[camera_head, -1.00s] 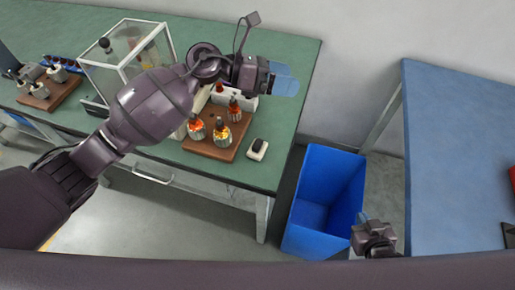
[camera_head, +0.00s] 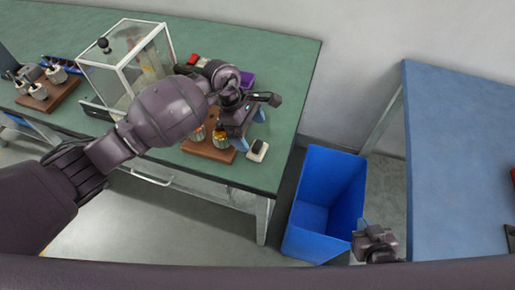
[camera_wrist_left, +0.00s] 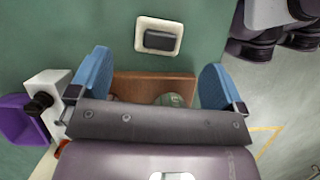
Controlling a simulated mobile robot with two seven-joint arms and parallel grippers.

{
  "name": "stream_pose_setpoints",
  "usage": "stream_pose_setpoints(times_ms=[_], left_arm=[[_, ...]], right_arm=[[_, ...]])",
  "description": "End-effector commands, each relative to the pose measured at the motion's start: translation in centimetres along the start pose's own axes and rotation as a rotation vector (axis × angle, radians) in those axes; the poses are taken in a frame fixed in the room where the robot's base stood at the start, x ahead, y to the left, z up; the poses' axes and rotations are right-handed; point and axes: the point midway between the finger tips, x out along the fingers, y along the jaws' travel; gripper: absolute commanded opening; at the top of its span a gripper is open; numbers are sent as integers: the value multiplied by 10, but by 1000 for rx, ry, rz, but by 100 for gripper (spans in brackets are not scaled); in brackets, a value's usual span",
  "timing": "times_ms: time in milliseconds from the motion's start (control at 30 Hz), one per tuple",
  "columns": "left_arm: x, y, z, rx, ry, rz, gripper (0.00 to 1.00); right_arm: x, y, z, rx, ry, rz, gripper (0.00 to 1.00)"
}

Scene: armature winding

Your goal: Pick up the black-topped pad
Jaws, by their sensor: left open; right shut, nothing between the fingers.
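The black-topped pad (camera_head: 257,151) is a small white block with a dark top. It lies on the green table near its front right edge, beside the wooden board. The left wrist view shows the pad (camera_wrist_left: 159,37) from above, ahead of the fingers and untouched. My left gripper (camera_head: 250,129) is open over the right part of the board, just behind the pad. Its blue fingers (camera_wrist_left: 155,66) stand wide apart in the left wrist view with nothing held. My right gripper (camera_head: 364,222) is shut and empty near the blue bin, low in the head view.
The wooden board (camera_head: 205,151) carries several copper-wound armatures (camera_head: 197,133), partly hidden by my left arm. A clear box (camera_head: 125,60) stands behind the arm. A purple tray (camera_head: 247,79) lies at the back. The blue bin (camera_head: 325,200) and blue table (camera_head: 460,150) are to the right.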

Motion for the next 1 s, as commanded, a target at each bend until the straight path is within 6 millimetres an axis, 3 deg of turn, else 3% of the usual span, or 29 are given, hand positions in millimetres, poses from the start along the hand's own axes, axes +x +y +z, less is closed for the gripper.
stream_pose_setpoints(times_ms=[167, 533, 867, 1000], left_arm=[[10, 0, 0, -2, -2, -1, 96], [56, 0, 1, -2, -3, 0, 96], [61, 0, 0, -1, -2, 1, 96], [60, 0, 0, -1, -2, 1, 74]], right_arm=[[3, 0, -4, -1, 7, -2, 0], [3, -1, 0, -1, 3, -2, 0], [-1, 0, 8, 2, -13, 1, 0], [-1, 0, 8, 2, -12, 1, 0]])
